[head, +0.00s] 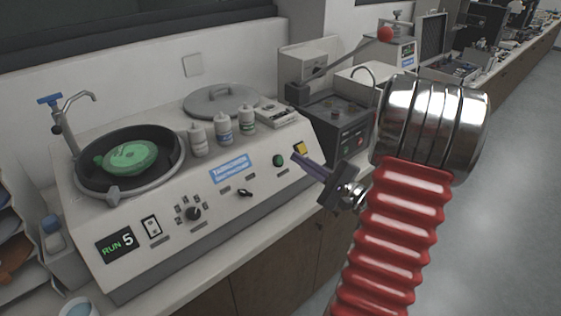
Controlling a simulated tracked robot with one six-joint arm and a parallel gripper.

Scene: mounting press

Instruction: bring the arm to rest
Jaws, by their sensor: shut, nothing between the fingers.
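My gripper (304,161) is shut and empty. Its slim fingers point left, toward the right end of the sloped front panel of the white bench machine (85,237). The fingertips appear just below a yellow button (299,148) on that panel. I cannot tell whether they touch the panel. My red ribbed arm with its metal joint rises at the right and hides part of the bench behind it.
Several white bottles (222,130) and a grey lid (218,101) stand on top. A lever press (322,72) stands behind. Floor at right is clear.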

